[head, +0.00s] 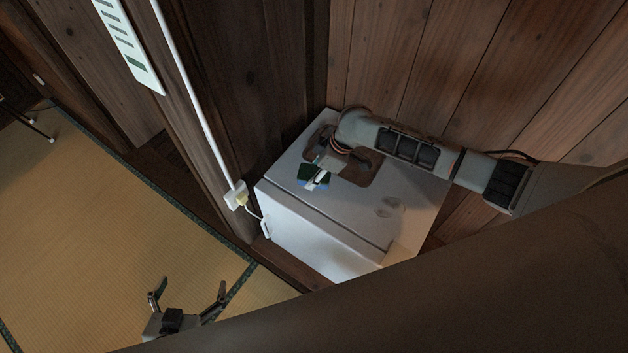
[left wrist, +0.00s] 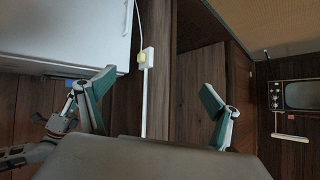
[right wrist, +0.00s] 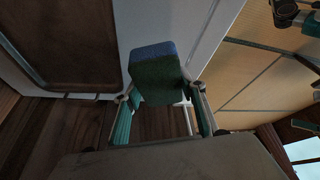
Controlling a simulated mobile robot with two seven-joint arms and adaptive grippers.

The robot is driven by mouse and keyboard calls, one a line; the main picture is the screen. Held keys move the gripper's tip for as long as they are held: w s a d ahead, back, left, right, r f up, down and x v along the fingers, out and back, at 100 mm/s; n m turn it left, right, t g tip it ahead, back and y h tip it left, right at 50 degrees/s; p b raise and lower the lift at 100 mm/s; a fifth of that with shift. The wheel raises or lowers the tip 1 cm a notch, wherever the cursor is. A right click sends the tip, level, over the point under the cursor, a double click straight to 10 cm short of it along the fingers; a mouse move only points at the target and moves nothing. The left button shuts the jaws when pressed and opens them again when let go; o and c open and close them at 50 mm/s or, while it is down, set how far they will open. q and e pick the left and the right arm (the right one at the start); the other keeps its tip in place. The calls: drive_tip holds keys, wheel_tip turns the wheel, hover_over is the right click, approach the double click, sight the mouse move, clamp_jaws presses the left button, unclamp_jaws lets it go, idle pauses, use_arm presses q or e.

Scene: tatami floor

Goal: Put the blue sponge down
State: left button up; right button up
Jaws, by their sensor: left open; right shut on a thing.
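The blue sponge (head: 307,172), blue with a dark green layer, is at my right gripper (head: 318,178) over the white cabinet top in the head view. In the right wrist view the sponge (right wrist: 155,80) sits between the two fingers of my right gripper (right wrist: 162,112), which is shut on it. Whether the sponge touches the surface below cannot be told. My left gripper (head: 188,293) is open and empty, low at the left in the head view. Its spread fingers also show in the left wrist view (left wrist: 155,95).
The white fridge-like cabinet (head: 325,238) stands in a wooden corner. A brown tray (head: 366,178) lies on its top, beside the sponge. A white cord and plug (head: 236,196) run along the post at left. Open tatami floor (head: 90,230) lies left.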

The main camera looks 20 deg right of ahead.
wheel_tip(320, 180, down, 4)
drive_tip(key=shift+s+b, duration=0.1)
drive_tip(key=shift+b, duration=0.45)
drive_tip(key=shift+r, duration=0.1)
drive_tip(key=shift+f, duration=0.3)
drive_tip(key=o, duration=1)
